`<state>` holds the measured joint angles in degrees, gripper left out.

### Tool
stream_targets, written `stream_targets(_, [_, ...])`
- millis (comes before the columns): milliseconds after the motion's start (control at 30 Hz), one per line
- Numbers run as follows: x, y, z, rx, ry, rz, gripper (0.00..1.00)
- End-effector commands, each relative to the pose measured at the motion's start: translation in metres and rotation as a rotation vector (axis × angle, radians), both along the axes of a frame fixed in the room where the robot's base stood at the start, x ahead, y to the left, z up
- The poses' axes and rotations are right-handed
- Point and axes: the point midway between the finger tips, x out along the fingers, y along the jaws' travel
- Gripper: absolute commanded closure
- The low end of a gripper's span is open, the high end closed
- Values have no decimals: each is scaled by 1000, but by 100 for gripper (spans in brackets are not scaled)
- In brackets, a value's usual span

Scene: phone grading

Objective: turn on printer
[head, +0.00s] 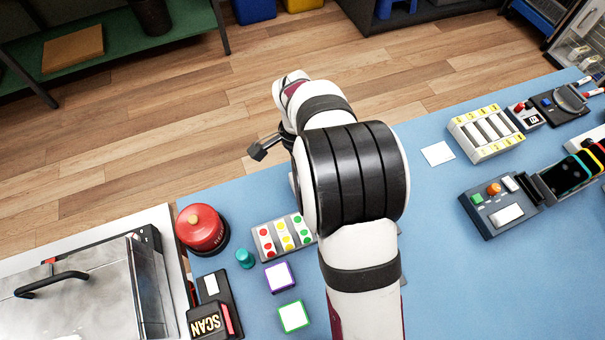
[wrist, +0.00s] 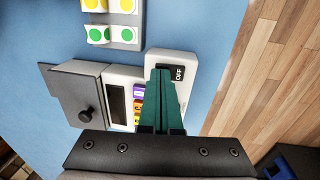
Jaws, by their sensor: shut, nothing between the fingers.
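A pale device (wrist: 184,58), which I take to be the printer, lies below my gripper in the wrist view. A black switch on it (wrist: 179,73) reads OFF. My gripper (wrist: 160,73) has dark green fingers, shut together and empty. Their tips are over the device, just left of the switch in the picture. I cannot tell whether they touch it. The fingers hide part of the device. In the head view my arm hides the device, and only a dark part of my gripper shows at its left side.
Beside the switch are coloured strips (wrist: 138,93), a dark slot (wrist: 118,103) and a grey part with a black knob (wrist: 84,116). A tray of coloured dot stickers (head: 268,240) is close by.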

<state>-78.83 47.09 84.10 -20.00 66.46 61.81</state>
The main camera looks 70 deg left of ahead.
Motion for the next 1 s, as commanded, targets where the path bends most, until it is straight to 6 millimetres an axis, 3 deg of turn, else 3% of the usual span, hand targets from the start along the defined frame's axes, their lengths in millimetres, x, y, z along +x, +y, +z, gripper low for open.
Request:
stream_targets(367, [0, -5, -10, -6, 1, 2, 100])
stream_targets(733, [-1, 12, -7, 0, 0, 3, 100])
stream_targets(1000, [-1, 11, -6, -3, 1, 2, 100])
